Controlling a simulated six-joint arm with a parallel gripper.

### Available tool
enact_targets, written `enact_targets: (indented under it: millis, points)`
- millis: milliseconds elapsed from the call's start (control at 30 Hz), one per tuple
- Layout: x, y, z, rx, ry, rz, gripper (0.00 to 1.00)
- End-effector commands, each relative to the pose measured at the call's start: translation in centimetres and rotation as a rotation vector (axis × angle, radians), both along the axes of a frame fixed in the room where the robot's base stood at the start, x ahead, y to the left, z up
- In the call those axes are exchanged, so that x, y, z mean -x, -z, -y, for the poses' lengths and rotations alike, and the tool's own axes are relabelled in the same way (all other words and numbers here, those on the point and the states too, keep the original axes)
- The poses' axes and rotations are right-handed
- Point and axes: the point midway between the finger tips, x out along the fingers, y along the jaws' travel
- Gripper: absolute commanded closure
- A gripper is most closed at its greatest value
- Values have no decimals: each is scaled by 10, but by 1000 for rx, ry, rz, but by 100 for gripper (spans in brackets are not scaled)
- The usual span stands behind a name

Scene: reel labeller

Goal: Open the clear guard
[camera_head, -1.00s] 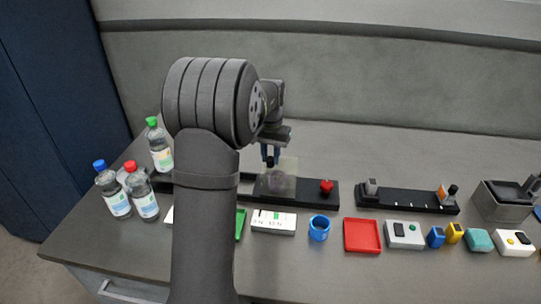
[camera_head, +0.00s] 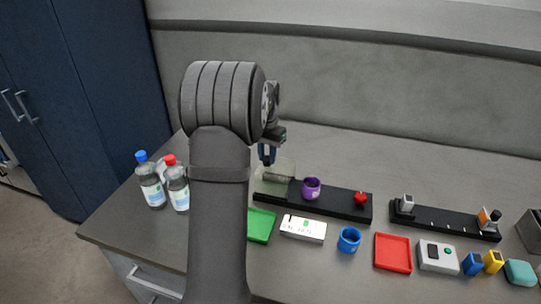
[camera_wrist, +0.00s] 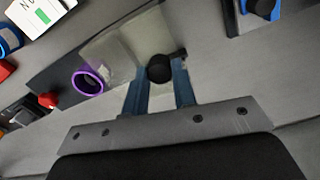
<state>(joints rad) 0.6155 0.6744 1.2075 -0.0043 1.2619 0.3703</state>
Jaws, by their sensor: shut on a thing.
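The clear guard (camera_head: 286,167) is a see-through pane on the left part of a long black base (camera_head: 335,203). In the wrist view the guard (camera_wrist: 108,45) is tilted up beside the purple reel (camera_wrist: 78,84), which is uncovered. The purple reel (camera_head: 311,188) stands on the base to the right of the guard. My gripper (camera_head: 267,158) is at the guard's upper left. In the wrist view its blue fingers (camera_wrist: 160,82) are shut on a round black knob (camera_wrist: 160,68) at the guard's edge. Part of the base is hidden behind my arm.
A red knob (camera_head: 361,199) is on the base's right end. Bottles (camera_head: 151,181) stand at left. A second black base (camera_head: 445,219) is at right.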

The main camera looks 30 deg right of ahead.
Motion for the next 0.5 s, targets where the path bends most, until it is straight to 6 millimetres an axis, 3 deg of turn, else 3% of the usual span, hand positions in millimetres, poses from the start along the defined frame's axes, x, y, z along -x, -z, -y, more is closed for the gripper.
enact_targets:
  millis: [33,67,133,500]
  points:
    - [-4,-2,-4,-3,-4,10,100]
    - [-4,-2,-4,-3,-4,10,69]
    - [-4,-2,-3,-3,-4,10,56]
    - [-3,-5,-2,-2,-3,6,53]
